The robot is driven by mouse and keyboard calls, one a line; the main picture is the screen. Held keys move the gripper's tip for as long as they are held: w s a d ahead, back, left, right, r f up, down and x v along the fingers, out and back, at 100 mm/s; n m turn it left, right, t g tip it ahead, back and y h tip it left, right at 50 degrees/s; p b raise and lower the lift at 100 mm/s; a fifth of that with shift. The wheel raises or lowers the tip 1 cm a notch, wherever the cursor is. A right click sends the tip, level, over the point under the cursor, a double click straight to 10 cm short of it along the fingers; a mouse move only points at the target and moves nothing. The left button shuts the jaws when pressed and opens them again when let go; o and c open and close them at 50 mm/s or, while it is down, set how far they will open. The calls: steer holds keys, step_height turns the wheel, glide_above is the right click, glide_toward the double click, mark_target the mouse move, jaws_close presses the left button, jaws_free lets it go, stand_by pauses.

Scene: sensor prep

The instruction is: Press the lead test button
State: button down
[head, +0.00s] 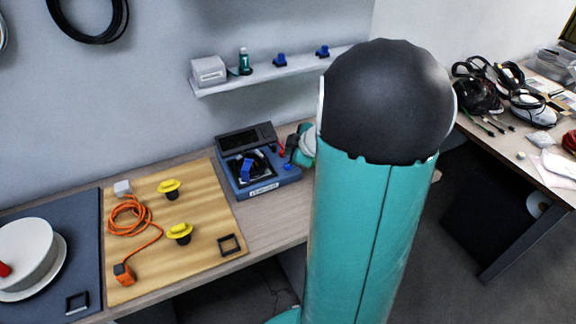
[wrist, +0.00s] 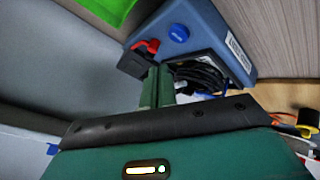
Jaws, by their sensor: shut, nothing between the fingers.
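A blue tester box (head: 262,187) with a dark display panel (head: 246,139) stands on the bench in the head view. In the wrist view the blue box (wrist: 216,30) fills the upper right, with a round blue button (wrist: 179,33) on its top face. A red clip (wrist: 146,46) sits beside the button. My gripper (wrist: 158,72) is shut and empty, its dark green fingers pointing at the box below the button in the picture. They look apart from the button; the exact gap cannot be told. In the head view my arm partly hides the gripper end.
Black cables (wrist: 203,76) lie in the box near my fingertips. A wooden board (head: 205,208) with an orange cord (head: 129,217) and yellow-topped knobs is left of the tester. A shelf (head: 275,75) hangs above. A second table (head: 540,150) with headsets is at right.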

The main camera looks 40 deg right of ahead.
mark_target(291, 168)
steer(key=shift+f, duration=1.35)
stand_by(1.0)
steer(key=shift+f, duration=0.4)
steer(key=shift+f, duration=0.45)
stand_by(0.5)
stand_by(0.4)
steer(key=shift+r, duration=0.9)
steer(key=shift+r, duration=2.5)
